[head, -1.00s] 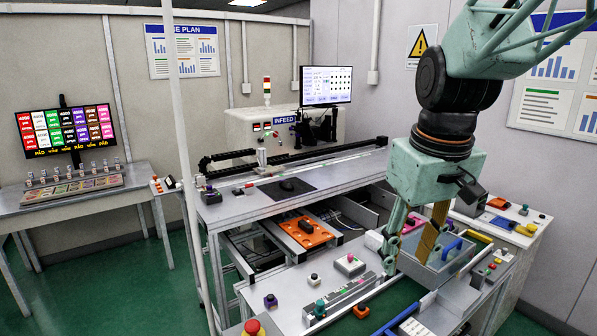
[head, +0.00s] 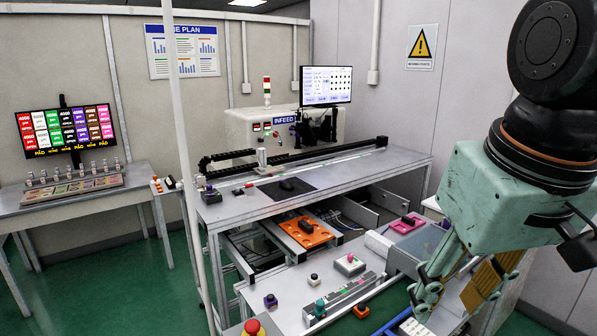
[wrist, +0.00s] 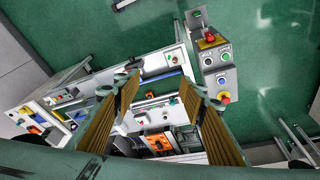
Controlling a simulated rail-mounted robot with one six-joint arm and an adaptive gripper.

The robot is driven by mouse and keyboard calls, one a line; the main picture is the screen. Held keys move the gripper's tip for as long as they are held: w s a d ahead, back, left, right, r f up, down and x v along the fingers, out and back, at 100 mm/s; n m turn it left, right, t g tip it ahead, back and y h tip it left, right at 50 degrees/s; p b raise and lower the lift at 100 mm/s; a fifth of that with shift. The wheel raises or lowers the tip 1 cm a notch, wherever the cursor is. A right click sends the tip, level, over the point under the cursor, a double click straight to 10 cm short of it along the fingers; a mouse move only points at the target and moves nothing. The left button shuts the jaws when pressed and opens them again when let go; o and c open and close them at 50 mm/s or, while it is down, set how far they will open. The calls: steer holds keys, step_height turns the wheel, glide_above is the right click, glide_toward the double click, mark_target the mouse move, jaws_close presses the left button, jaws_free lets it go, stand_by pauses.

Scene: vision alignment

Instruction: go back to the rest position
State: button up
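My gripper (head: 448,298) is at the lower right of the head view, on my green arm close to the camera. It also shows in the wrist view (wrist: 160,92), with its two ribbed brown fingers wide apart. Nothing is held between them. The wrist camera looks down past the fingers onto the bench and the green floor far below, so the gripper is clear of the surfaces.
An orange plate (head: 308,233) lies under the raised bench (head: 350,175). A pink block (head: 405,224) rests on a grey box at the right. A control panel with a red button (wrist: 223,97) stands below. Green floor (wrist: 270,60) is open beside it.

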steer(key=s+m, duration=0.1)
steer(key=s, duration=0.8)
steer(key=shift+f+t, duration=0.3)
steer(key=shift+t, duration=0.1)
